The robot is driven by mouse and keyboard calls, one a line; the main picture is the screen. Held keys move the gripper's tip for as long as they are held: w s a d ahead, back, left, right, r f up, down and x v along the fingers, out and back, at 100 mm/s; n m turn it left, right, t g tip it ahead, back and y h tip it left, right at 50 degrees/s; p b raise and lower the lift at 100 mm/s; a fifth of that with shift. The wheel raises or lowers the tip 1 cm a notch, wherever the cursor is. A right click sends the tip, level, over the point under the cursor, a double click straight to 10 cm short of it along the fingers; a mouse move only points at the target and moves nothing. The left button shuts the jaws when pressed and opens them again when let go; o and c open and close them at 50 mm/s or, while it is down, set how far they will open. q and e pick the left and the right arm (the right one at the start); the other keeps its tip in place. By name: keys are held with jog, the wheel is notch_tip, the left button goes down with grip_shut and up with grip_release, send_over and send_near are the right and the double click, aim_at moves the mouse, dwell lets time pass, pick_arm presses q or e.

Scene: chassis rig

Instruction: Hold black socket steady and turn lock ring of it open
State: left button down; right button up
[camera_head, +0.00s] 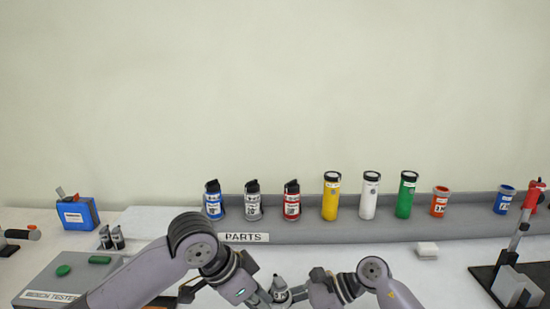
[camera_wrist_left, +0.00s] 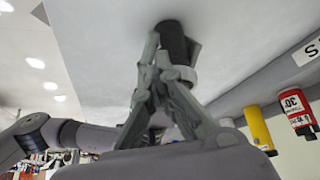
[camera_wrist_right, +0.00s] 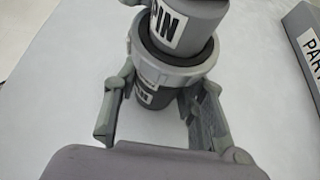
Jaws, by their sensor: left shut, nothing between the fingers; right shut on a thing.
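In the right wrist view an upright dark socket (camera_wrist_right: 147,95) has a label on its lower body and a pale grey lock ring (camera_wrist_right: 170,77) around it. A dark grey cylinder with a label ending in "PIN" (camera_wrist_right: 190,28) rises above the ring. My right gripper (camera_wrist_right: 152,104) is shut on the lower body, below the ring. In the head view the socket (camera_head: 280,291) sits low between both grippers, largely hidden. My left gripper (camera_wrist_left: 158,48) is shut and empty close beside the dark cylinder and pale ring; I cannot tell whether it touches.
A grey rail marked PARTS (camera_head: 330,229) holds several coloured bottles and tubes along the back. A bench tester (camera_head: 60,280) and two small dark cylinders stand left. A red-topped stand (camera_head: 520,225) is at right. A small white block (camera_head: 427,250) lies before the rail.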

pick_arm(q)
jog(key=shift+s+f, duration=0.2)
jog(key=shift+f, duration=0.15)
notch_tip(320, 180, up, 6)
jog(key=shift+a+r, duration=0.2)
jog(key=shift+a, duration=0.05)
dwell(0.4)
notch_tip(320, 180, down, 6)
jog(key=w+a, duration=0.1)
jog(key=w, duration=0.1)
jog(key=shift+w+a, duration=0.2)
jog(key=shift+w, duration=0.05)
dwell(0.4)
jog(key=shift+d, duration=0.3)
dwell(0.6)
